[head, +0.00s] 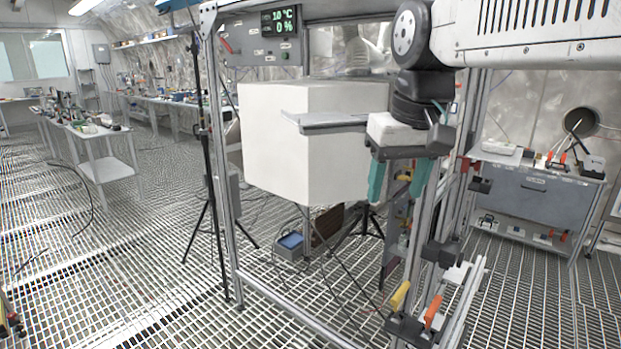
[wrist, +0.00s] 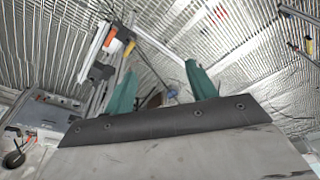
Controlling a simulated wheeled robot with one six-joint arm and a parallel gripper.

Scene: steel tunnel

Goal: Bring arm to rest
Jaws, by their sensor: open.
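My gripper (head: 396,181) hangs at the right of centre in the head view, its two teal fingers pointing down and spread apart with nothing between them. In the wrist view the fingers of my gripper (wrist: 163,92) show past a dark plate edge, also apart and empty. My arm comes in from the upper right. The gripper is in front of a metal frame, close to its right upright (head: 420,210). I cannot tell the exact gap to it.
A large white box (head: 300,140) is inside the frame, left of my gripper. Clamps with orange and yellow handles (head: 433,312) sit low on the frame. A grey cabinet (head: 535,205) stands at right. A tripod stand (head: 207,170) is at left. Open grated floor lies at left.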

